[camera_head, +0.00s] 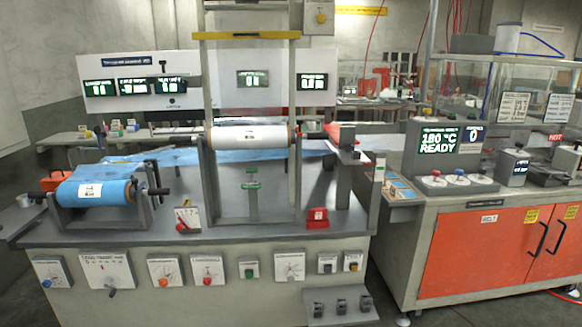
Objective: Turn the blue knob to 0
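A blue knob (46,284) sits on a white plate at the far left of the machine's front panel. Its pointer and scale are too small to read. Neither of my grippers is in view.
Several other knob plates, one with an orange knob (163,283), line the front panel. A green screen (437,143) reads 180 °C READY. Orange cabinet doors (470,255) stand at the right.

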